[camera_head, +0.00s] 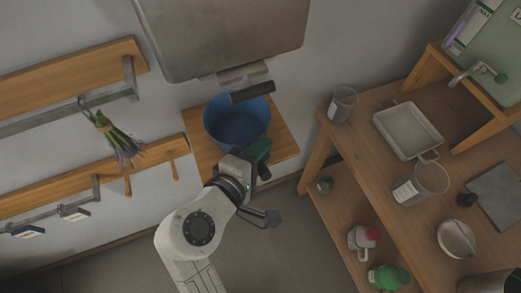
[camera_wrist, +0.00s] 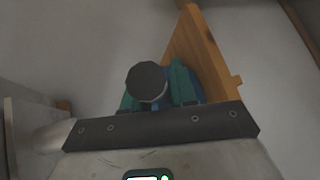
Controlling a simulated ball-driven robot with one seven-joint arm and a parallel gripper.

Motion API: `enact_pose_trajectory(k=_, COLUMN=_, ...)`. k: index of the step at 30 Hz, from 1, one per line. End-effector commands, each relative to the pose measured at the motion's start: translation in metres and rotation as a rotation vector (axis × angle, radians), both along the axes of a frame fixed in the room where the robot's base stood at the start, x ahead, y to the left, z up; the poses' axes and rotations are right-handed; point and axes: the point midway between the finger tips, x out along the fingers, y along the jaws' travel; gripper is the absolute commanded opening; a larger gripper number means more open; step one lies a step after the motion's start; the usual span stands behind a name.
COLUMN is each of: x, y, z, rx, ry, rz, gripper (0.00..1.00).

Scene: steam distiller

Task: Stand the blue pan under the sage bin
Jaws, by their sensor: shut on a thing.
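The blue pan (camera_head: 237,122) sits on or just above a small wooden wall shelf (camera_head: 283,138), below a large grey bin (camera_head: 222,38), which I take to be the sage bin; no label shows. A dark bar (camera_head: 252,92) sticks out below the bin, in front of the pan's far rim. My gripper (camera_head: 259,158) is at the pan's near right side, shut on it. In the wrist view a dark round-ended piece (camera_wrist: 148,82) lies between my green fingers, with a little of the blue pan (camera_wrist: 196,88) behind. Whether the pan's base touches the shelf is hidden.
A wooden bench (camera_head: 350,140) on the right carries a beaker (camera_head: 342,104), a grey tray (camera_head: 408,130), a jug and a bowl. Bottles stand on its lower shelf. Wall shelves (camera_head: 70,75) and a hanging herb bunch (camera_head: 118,140) are at left. The floor between is clear.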

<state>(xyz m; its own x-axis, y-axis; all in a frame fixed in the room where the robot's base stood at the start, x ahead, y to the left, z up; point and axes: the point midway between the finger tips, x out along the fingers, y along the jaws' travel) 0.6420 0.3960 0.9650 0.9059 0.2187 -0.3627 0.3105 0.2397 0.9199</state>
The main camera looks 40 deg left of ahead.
Motion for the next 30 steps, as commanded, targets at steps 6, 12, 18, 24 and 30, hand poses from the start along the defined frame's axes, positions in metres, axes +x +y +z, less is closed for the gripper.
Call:
enact_pose_trajectory(k=6, x=0.0, y=0.0, z=-0.002, rx=0.0, ry=0.0, rz=0.0, gripper=0.35)
enact_pose_trajectory(k=12, x=0.0, y=0.0, z=-0.002, rx=0.0, ry=0.0, rz=0.0, gripper=0.52)
enact_pose_trajectory(k=18, x=0.0, y=0.0, z=-0.001, rx=0.0, ry=0.0, rz=0.0, gripper=0.52)
enact_pose_trajectory(k=24, x=-0.012, y=-0.002, z=0.005, rx=0.001, ry=-0.001, rz=0.002, gripper=0.52)
enact_pose_trajectory(k=30, x=-0.048, y=-0.011, z=0.019, rx=0.002, ry=-0.001, rz=0.003, gripper=0.52)
